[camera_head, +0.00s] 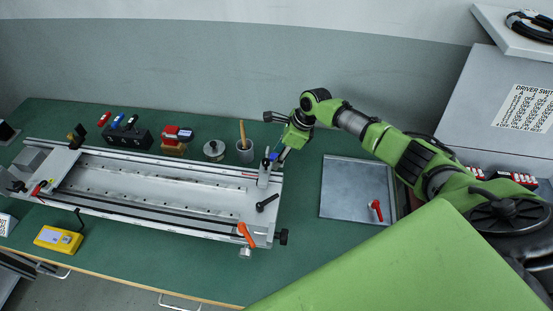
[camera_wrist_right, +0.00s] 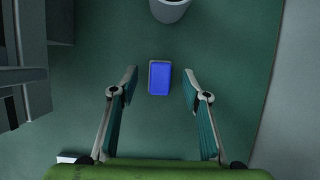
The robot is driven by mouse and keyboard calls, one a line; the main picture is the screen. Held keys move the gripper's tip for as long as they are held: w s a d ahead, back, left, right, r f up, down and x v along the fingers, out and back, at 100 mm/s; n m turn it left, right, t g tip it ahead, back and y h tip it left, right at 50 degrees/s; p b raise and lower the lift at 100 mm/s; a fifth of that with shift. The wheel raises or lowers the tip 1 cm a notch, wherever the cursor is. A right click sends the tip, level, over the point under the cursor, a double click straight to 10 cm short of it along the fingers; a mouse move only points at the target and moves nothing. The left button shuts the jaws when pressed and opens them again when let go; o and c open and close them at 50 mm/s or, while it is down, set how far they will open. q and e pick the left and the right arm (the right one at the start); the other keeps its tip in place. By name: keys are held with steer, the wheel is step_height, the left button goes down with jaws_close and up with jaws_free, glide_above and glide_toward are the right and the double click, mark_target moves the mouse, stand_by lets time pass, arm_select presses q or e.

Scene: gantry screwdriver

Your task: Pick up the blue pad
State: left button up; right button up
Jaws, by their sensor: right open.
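The blue pad (camera_wrist_right: 159,77) shows in the right wrist view as a small blue rectangle with a pale rim, over the green bench top. My right gripper (camera_wrist_right: 160,88) is open and empty, with one finger on each side of the pad in that view. The fingers look apart from the pad, and the height between them is hard to judge. In the head view my right gripper (camera_head: 276,137) is above the bench, just beyond the right end of the gantry. A small patch of blue (camera_head: 273,156) shows there, partly hidden by a finger. My left gripper is not in view.
A grey cup (camera_head: 245,151) stands left of the gripper; it also shows in the wrist view (camera_wrist_right: 170,10). The long gantry rig (camera_head: 150,190) fills the bench's left side. A grey plate (camera_head: 350,190) with a red-handled tool lies to the right, with bare bench between.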

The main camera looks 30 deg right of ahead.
mark_target(276, 156)
steer(key=shift+x, duration=0.8)
steer(key=shift+r, duration=0.1)
steer(key=c, duration=1.2)
step_height(276, 156, up, 10)
steer(key=o, duration=0.4)
steer(key=shift+c, duration=1.3)
